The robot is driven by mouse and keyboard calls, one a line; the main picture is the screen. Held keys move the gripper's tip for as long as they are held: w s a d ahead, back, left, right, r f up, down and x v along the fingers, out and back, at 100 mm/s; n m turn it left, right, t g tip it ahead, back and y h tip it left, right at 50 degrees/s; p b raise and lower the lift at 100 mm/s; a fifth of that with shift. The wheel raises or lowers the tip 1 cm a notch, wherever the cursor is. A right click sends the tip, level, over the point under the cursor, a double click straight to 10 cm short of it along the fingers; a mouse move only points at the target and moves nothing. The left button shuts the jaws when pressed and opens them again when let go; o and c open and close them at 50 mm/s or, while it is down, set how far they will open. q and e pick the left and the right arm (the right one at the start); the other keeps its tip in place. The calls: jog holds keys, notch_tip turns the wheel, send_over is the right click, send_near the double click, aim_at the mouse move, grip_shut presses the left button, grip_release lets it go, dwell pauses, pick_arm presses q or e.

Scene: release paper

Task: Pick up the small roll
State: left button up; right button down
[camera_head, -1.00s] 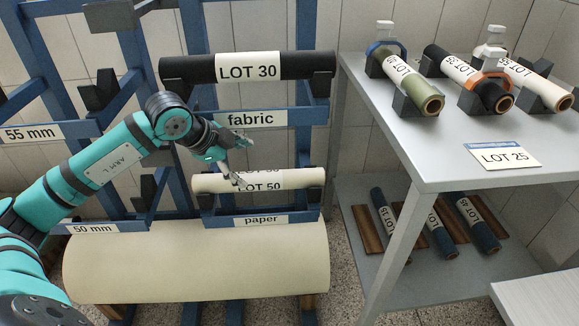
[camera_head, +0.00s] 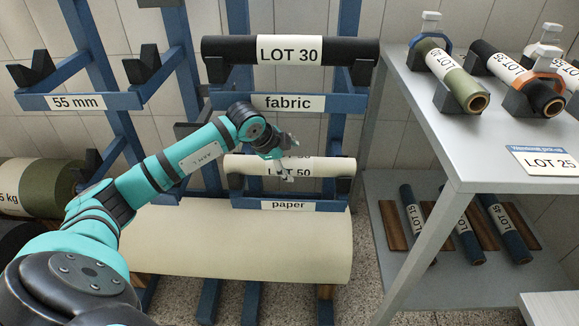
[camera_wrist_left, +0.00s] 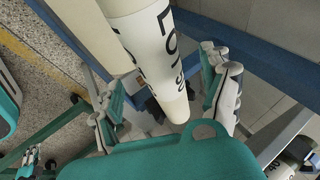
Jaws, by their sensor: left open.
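The small roll (camera_head: 333,167) is white with LOT 50 labels and lies level in the dark cradles of the blue rack, above the paper sign. My left gripper (camera_head: 284,172) is at the middle of this roll, reaching from above. In the left wrist view the roll (camera_wrist_left: 150,45) runs between the two spread fingers of my left gripper (camera_wrist_left: 168,100). The fingers are apart from its sides, and the palm hides part of the view. What looks like my right gripper (camera_wrist_left: 30,160) shows small at the lower left there, too small to read its jaws.
A large cream roll (camera_head: 240,245) lies below the small roll. A black LOT 30 roll (camera_head: 225,50) lies on the cradles above, over the fabric sign (camera_head: 288,103). At right stands a grey table (camera_head: 455,150) with several rolls on it and on its lower shelf.

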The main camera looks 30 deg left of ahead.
aim_at(291, 162)
pick_arm(q)
jog(key=x, duration=0.5)
jog(key=shift+s+r, duration=0.1)
pick_arm(e)
jog(key=shift+w+r, duration=0.15)
jog(key=shift+r, duration=0.4)
jog(key=shift+w+r, duration=0.15)
jog(key=shift+r, duration=0.35)
pick_arm(q)
jog(key=c, duration=1.6)
grip_shut()
